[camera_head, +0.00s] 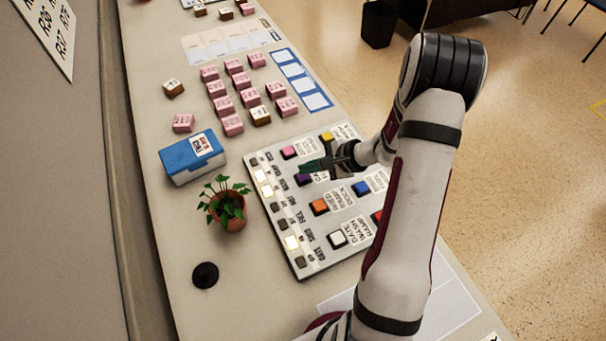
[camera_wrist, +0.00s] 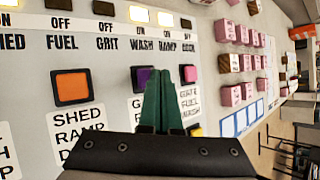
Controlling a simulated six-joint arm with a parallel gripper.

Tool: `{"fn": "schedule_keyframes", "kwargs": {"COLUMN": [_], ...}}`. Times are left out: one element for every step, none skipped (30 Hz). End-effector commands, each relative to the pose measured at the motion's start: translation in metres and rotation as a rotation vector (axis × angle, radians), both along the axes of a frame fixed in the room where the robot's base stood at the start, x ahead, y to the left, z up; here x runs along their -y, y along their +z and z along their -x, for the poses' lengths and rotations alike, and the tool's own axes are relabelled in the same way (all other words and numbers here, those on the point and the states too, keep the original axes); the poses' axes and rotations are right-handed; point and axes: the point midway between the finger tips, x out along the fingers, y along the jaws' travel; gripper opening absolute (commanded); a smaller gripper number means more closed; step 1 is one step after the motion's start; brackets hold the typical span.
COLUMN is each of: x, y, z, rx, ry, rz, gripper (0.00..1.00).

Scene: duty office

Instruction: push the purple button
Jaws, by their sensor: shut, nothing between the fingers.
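The purple button (camera_head: 302,179) sits on the white control panel (camera_head: 262,158), between a pink button (camera_head: 288,152) and an orange button (camera_head: 319,206). In the wrist view the purple button (camera_wrist: 141,79) shows just left of my green fingertips, which hide part of it. My gripper (camera_head: 304,167) is shut and empty, reaching in from the right over the panel. In the wrist view its fingertips (camera_wrist: 160,76) lie between the purple button and the pink button (camera_wrist: 188,75). I cannot tell whether they touch anything.
Yellow (camera_head: 327,136), blue (camera_head: 361,188) and white (camera_head: 338,239) buttons are also on the panel. A potted plant (camera_head: 227,209) and a blue-and-white box (camera_head: 192,157) stand left of it. Several pink blocks (camera_head: 241,81) lie beyond.

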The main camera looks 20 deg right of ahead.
Motion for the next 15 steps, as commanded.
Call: {"fn": "schedule_keyframes", "kwargs": {"x": [0.0,0.0,0.0,0.0,0.0,0.0,0.0,0.0,0.0,0.0,0.0,0.0,0.0,0.0,0.0], "y": [0.0,0.0,0.001,0.004,0.007,0.013,0.017,0.022,0.027,0.031,0.036,0.041,0.045,0.049,0.053], "z": [0.0,0.0,0.0,0.0,0.0,0.0,0.0,0.0,0.0,0.0,0.0,0.0,0.0,0.0,0.0], "rx": [0.0,0.0,0.0,0.001,0.001,0.003,0.002,0.002,0.002,0.003,0.002,0.002,0.002,0.002,0.002], "ry": [0.0,0.0,0.0,0.0,0.0,0.001,0.0,0.001,0.0,0.0,0.002,0.0,0.001,0.0,0.0], "rz": [0.0,0.0,0.0,0.0,0.0,0.001,0.0,0.001,0.0,0.001,0.002,0.002,0.002,0.002,0.002], "gripper": [0.0,0.0,0.0,0.0,0.0,0.0,0.0,0.0,0.0,0.0,0.0,0.0,0.0,0.0,0.0]}}
